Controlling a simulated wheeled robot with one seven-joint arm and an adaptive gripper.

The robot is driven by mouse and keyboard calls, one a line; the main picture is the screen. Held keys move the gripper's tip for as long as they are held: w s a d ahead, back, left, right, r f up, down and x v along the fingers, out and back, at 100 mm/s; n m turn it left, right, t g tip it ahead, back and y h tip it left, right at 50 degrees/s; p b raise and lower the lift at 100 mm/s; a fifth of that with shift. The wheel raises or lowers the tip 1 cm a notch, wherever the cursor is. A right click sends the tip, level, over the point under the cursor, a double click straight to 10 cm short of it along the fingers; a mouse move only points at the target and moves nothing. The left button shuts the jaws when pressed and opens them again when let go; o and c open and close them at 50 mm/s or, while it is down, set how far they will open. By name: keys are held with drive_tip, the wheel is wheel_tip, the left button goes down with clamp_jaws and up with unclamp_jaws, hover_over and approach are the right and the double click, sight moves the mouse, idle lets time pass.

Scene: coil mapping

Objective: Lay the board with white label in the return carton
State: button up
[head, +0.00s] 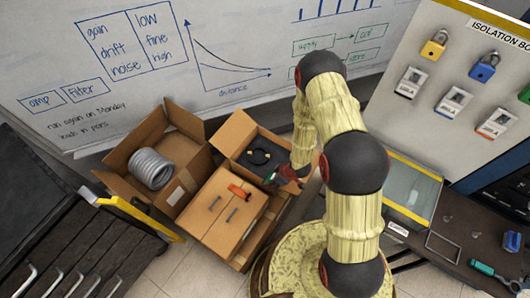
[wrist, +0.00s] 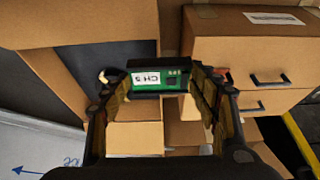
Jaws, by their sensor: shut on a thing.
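A small green board with a white label reading "CH 5" (wrist: 158,78) is between the two fingers of my gripper (wrist: 157,88) in the wrist view. The fingers are shut on its two ends. In the head view my gripper (head: 288,175) is at the right edge of an open carton (head: 236,133) with a black coil inside. I cannot tell how high it is above that edge. Another open carton (head: 124,160) at the left holds a grey coiled hose. Neither carton shows a readable mark saying it is the return carton.
A yellow-edged case (head: 410,190) and a dark bench (head: 470,230) are at the right. A whiteboard (head: 230,80) stands behind.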

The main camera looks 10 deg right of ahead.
drive_tip(key=w+d+f+b, duration=0.1)
drive_tip(key=w+d+f, duration=0.25)
drive_tip(key=w, duration=0.45)
drive_tip(key=b, duration=0.1)
hover_over(274, 165)
drive_tip(key=s, duration=0.2)
wheel_tip(274, 165, down, 5)
drive_tip(key=shift+s+d+f, duration=0.1)
drive_tip(key=shift+s+d, duration=0.05)
drive_tip(key=shift+w+d+f, duration=0.25)
drive_tip(key=shift+w+f, duration=0.3)
drive_tip(key=shift+f, duration=0.3)
drive_tip(key=shift+f+b, duration=0.65)
drive_tip(key=shift+f, duration=0.6)
drive_tip(key=shift+f, duration=0.1)
drive_tip(key=shift+f, duration=0.15)
drive_tip(key=o, duration=1)
drive_tip(key=shift+o, duration=0.4)
drive_tip(key=shift+r, duration=0.2)
